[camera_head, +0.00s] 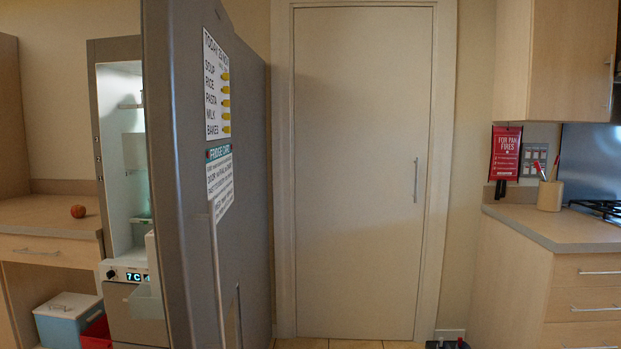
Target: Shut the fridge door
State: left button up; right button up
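The fridge door (247,150) stands wide open toward me, a tall grey panel left of the middle. It carries a menu sheet with yellow markers (216,88) and a fridge card (219,180). A long, thin vertical bar (216,275) shows below the card; it may be the handle. Behind the door's left edge, the fridge (118,47) shows its lit white inside and a small display (136,277). The door hides much of the fridge. Neither of my grippers is in view.
A counter (40,212) with a round reddish fruit (78,211) is at left, above a blue bin (68,318) and a red bin (97,333). A closed room door (360,170) is behind. Another counter (555,226) is at right. Small dark objects (447,344) show at the bottom edge.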

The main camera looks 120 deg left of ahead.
aim_at(188, 45)
jog(key=i, duration=0.85)
jog(key=u, duration=4.3)
